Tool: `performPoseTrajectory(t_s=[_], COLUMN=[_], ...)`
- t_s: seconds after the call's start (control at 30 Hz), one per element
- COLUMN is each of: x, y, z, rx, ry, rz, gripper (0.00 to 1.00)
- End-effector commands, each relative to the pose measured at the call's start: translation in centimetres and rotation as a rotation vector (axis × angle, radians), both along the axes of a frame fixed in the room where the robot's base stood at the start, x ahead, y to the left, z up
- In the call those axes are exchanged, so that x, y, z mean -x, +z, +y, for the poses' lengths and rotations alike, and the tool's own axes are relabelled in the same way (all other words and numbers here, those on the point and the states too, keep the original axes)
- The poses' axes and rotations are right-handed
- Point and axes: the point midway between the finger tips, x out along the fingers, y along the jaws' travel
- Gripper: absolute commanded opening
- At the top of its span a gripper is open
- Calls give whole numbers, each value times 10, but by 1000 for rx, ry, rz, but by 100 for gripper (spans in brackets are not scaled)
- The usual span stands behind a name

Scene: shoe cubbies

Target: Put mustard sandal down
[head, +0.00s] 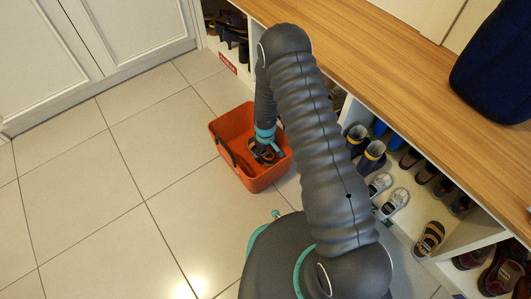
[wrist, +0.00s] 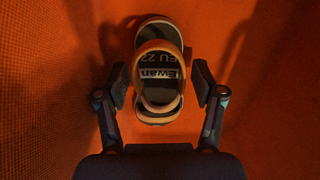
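The mustard sandal (wrist: 158,70) has tan-yellow straps and a dark insole with a label reading "Ewan" and "EU 22", upside down in the wrist view. It is inside the orange crate (head: 226,160), and the crate's orange surface fills the wrist view behind it. My gripper (wrist: 160,88) reaches down into the crate, with one finger on each side of the sandal. A narrow gap shows between each finger pad and the sandal, so the gripper looks open around it. In the head view my gripper (head: 267,152) partly hides the sandal.
A wooden-topped bench (head: 400,85) with shoe cubbies runs along the right. The cubbies hold boots (head: 371,158), silver shoes (head: 396,202) and a tan-strapped sandal (head: 430,238). A dark blue bag (head: 495,70) stands on the bench. The tiled floor (head: 100,190) left of the crate is clear.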

Motion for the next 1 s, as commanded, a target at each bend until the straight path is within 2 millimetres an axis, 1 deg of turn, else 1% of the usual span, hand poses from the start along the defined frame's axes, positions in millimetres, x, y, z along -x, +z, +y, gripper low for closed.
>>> performPoseTrajectory(t_s=[0.17,0.27,0.37,0.5,0.7,0.8,0.9,1.0], x=[0,-1,-1,-1,0,-1,0,0], y=[3,12,29,58,95,108,117,122], z=[0,0,0,0,0,0,0,0], rx=[0,0,0,-1,0,0,-1,0], ry=[0,0,0,0,0,0,0,0], rz=[0,-2,-1,-3,-1,-2,-1,0], gripper=[68,68,68,68,68,68,68,68])
